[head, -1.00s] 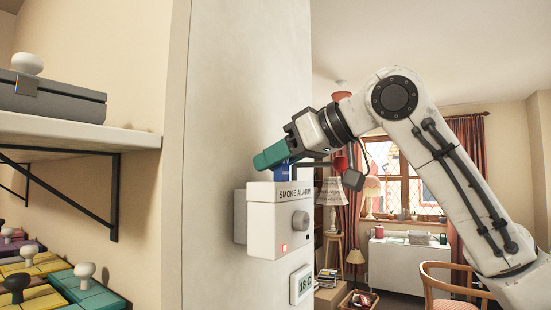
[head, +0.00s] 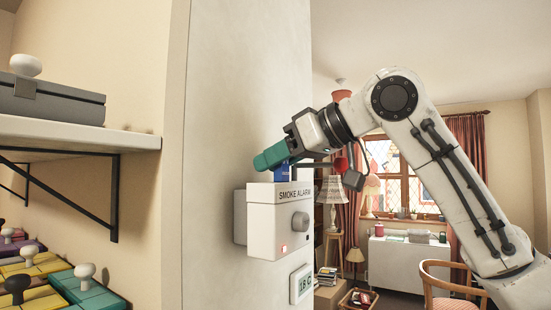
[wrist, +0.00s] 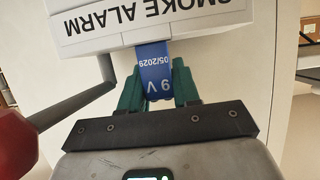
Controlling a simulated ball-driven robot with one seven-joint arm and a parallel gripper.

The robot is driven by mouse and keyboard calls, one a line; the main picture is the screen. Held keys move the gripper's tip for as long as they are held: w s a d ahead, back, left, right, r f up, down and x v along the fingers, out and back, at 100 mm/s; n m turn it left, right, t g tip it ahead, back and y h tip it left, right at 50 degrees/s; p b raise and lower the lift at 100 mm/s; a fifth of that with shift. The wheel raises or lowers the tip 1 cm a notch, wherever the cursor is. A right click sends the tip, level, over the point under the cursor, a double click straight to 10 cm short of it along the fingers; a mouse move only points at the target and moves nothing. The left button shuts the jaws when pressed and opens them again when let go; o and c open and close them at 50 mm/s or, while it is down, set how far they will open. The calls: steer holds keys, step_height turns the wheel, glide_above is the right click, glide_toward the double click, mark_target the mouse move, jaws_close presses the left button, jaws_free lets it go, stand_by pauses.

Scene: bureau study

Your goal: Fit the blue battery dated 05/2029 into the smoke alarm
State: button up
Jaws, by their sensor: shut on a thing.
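The smoke alarm (head: 277,232) is a white box on the pale wall panel, with a grey knob and a small red light on its front. The blue battery (head: 282,174) is upright at the alarm's top. In the wrist view the battery (wrist: 154,65) reads 9 V and 05/2029, upside down. My gripper (head: 271,158) has green fingers and is shut on the battery, one finger on each side. In the wrist view the battery's far end meets the alarm's edge (wrist: 110,42). How deep it sits is hidden.
A grey rod (wrist: 72,106) with a red end (wrist: 15,135) is close beside my gripper. A thermostat-like display (head: 301,284) is below the alarm. At left are a shelf (head: 80,136) and coloured blocks with knobs (head: 90,292). The room beyond has furniture.

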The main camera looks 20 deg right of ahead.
steer(key=shift+s+r+p, duration=0.1)
steer(key=shift+r+p, duration=2.55)
steer(key=shift+r, duration=0.55)
steer(key=shift+f, duration=0.2)
steer(key=shift+f+b, duration=1.7)
steer(key=shift+f, duration=0.8)
steer(key=shift+f+b, duration=0.75)
steer(key=shift+f, duration=0.65)
steer(key=shift+d+f, duration=0.1)
steer(key=shift+f, duration=0.05)
steer(key=o, duration=1.1)
steer(key=shift+f, duration=0.1)
